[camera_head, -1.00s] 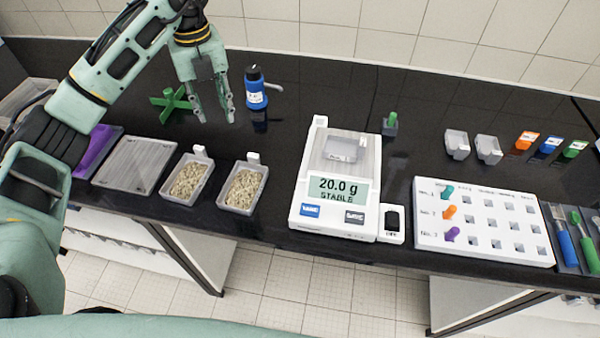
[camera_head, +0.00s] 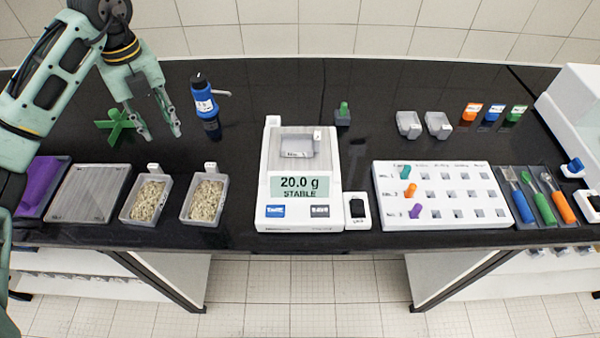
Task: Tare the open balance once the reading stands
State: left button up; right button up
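The white balance (camera_head: 265,190) stands in the middle of the black bench with an empty-looking grey tray (camera_head: 297,147) on its pan. Its display (camera_head: 299,187) reads 20.0 g with STABLE under it. A blue button (camera_head: 275,211) sits below the display at the left, and a dark button (camera_head: 320,211) at the right. Their small labels are hard to read; the blue one seems to say TARE. My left gripper (camera_head: 162,134) is open and empty, above the bench at the back left, well away from the balance. My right gripper is not in view.
Two trays of grains (camera_head: 149,200) (camera_head: 205,200) stand left of the balance. A blue bottle (camera_head: 205,105) and a green cross-shaped piece (camera_head: 117,126) are near my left gripper. A small white box with a black switch (camera_head: 357,209) touches or nearly touches the balance's right side. A white peg board (camera_head: 440,213) lies further right.

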pick_arm(q)
jog(key=shift+c, duration=0.3)
grip_shut()
dwell(1.1)
